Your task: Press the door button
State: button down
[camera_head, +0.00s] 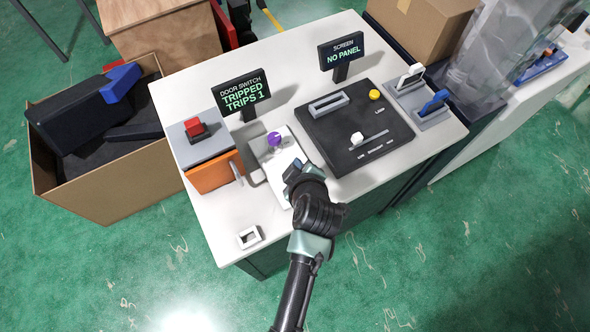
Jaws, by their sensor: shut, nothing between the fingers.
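A black sign (241,93) reads "DOOR SWITCH TRIPPED TRIPS 1" and stands at the back left of the white table. In front of it are a red button (195,127) on a grey box (203,149) with an orange front panel (210,172), and a round purple knob or button (274,139) on a pale plate (268,157). I cannot tell from the picture which is the door button. My gripper (292,168) is shut and empty, over the near right part of the pale plate, just short of the purple piece. My wrist hides part of the plate.
A black panel (358,148) with a slot, yellow button (375,94) and white slider lies right of my gripper. Its sign (342,51) reads "SCREEN NO PANEL". White and blue switches stand farther right. A small white frame (249,237) lies front left. A cardboard box (118,182) stands left.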

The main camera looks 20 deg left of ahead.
jog(key=shift+f+b, duration=0.85)
jog(key=shift+f, duration=0.7)
jog(key=shift+f, duration=0.1)
dwell(0.7)
jog(key=shift+f+b, duration=0.3)
jog(key=shift+b, duration=0.05)
jog(key=shift+f+b, duration=0.55)
jog(key=shift+f, duration=0.1)
dwell(0.6)
jog(key=shift+r, duration=0.1)
jog(key=shift+r+p, duration=0.9)
jog(key=shift+r, duration=0.05)
notch_tip(320, 180, up, 5)
jog(key=p, duration=0.4)
jog(key=shift+r, duration=0.1)
